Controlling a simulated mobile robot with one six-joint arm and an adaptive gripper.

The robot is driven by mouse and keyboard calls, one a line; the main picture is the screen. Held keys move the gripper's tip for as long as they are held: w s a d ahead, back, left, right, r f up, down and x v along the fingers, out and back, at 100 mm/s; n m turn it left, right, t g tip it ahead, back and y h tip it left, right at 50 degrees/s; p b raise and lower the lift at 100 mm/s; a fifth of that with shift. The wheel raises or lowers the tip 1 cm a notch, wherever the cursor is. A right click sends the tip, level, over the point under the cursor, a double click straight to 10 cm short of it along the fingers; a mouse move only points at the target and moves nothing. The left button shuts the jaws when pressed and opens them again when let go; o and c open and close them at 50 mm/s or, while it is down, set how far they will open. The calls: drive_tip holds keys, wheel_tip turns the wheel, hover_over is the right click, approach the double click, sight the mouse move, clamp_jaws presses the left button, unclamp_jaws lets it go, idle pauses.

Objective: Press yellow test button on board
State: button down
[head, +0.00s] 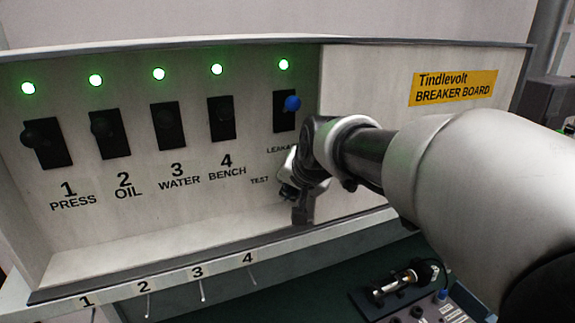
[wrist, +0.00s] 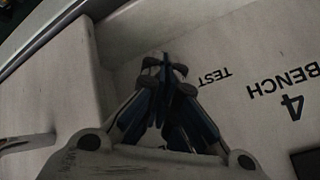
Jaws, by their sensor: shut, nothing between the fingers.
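The breaker board (head: 365,85) is a pale panel with switches and a yellow label that reads Tindlevolt BREAKER BOARD. The printed word TEST (head: 259,181) is at the lower right of its recess and also shows upside down in the wrist view (wrist: 215,77). No yellow button shows in either view; the area beside TEST is covered by my gripper (head: 290,184). In the wrist view, my gripper (wrist: 165,66) is shut and empty, its fingertips together close to the panel beside TEST. Whether the tips touch anything, I cannot tell.
Several black breaker switches (head: 168,128) stand in a row, with lit green lamps (head: 159,74) above. A blue-knobbed leakage switch (head: 292,103) is just above my gripper. A ledge (head: 150,270) runs below. A device with tubes (head: 405,283) lies at lower right.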

drive_tip(key=shift+w+a+r, duration=0.15)
drive_tip(key=shift+w+r, duration=0.05)
drive_tip(key=shift+w, duration=0.1)
drive_tip(key=shift+w+a+f, duration=0.2)
drive_tip(key=shift+w+f, duration=0.05)
drive_tip(key=shift+w, duration=0.3)
drive_tip(key=shift+s+d+r, duration=0.1)
drive_tip(key=shift+s, duration=0.1)
drive_tip(key=shift+w, duration=0.2)
drive_tip(key=shift+w+r+p, duration=0.1)
drive_tip(key=shift+r+p, duration=0.05)
drive_tip(key=shift+p, duration=0.15)
idle(0.5)
drive_tip(key=shift+f+b, duration=0.2)
drive_tip(key=shift+b, duration=0.1)
drive_tip(key=shift+s+d, duration=0.25)
drive_tip(key=shift+s, duration=0.55)
